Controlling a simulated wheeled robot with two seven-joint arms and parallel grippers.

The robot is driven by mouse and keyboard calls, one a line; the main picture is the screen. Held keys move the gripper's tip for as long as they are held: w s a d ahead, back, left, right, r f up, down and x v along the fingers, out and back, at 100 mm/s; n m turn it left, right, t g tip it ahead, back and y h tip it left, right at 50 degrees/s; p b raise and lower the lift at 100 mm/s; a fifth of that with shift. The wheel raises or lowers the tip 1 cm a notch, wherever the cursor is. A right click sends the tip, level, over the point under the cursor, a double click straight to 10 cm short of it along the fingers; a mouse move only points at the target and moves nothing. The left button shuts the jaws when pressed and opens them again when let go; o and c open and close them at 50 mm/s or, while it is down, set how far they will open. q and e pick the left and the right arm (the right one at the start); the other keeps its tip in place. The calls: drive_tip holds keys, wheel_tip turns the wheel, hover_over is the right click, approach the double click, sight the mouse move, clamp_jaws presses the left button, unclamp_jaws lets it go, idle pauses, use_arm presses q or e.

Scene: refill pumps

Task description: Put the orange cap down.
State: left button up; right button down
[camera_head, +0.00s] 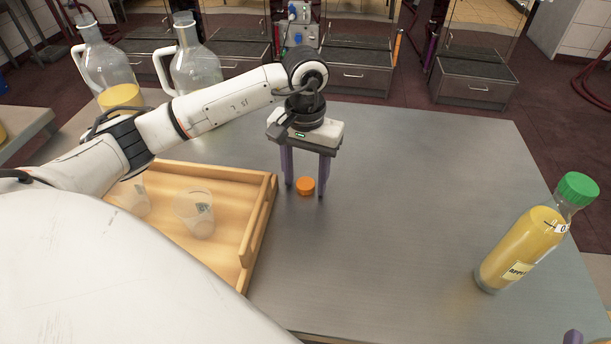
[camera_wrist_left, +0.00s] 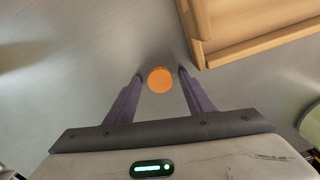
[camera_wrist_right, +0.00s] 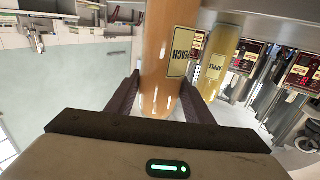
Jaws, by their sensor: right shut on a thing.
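The small round orange cap (camera_head: 305,186) appears to lie on the grey metal table, right of the wooden tray. My left gripper (camera_head: 305,190) points down over it, one finger on each side. In the left wrist view the cap (camera_wrist_left: 160,80) sits between the fingertips (camera_wrist_left: 160,75), with a gap on both sides, so the gripper is open. My right gripper (camera_wrist_right: 161,82) is shut on an orange bottle (camera_wrist_right: 160,40) with a peach label. In the head view only a finger of it (camera_head: 572,337) shows at the bottom right edge.
The wooden tray (camera_head: 262,215) holds clear cups (camera_head: 196,213). A yellow apple juice bottle (camera_head: 512,255) with a green cap (camera_head: 577,189) stands at the right. Two glass jugs (camera_head: 192,62) are at the back left. The middle of the table (camera_head: 410,190) is clear.

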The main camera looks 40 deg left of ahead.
sight(305, 183)
use_arm(q)
drive_tip(key=shift+r, duration=0.1)
drive_tip(key=shift+r+p, duration=0.55)
drive_tip(key=shift+p, duration=0.1)
wheel_tip(305, 183, up, 12)
drive_tip(key=shift+f+b, duration=0.2)
drive_tip(key=shift+b, duration=0.1)
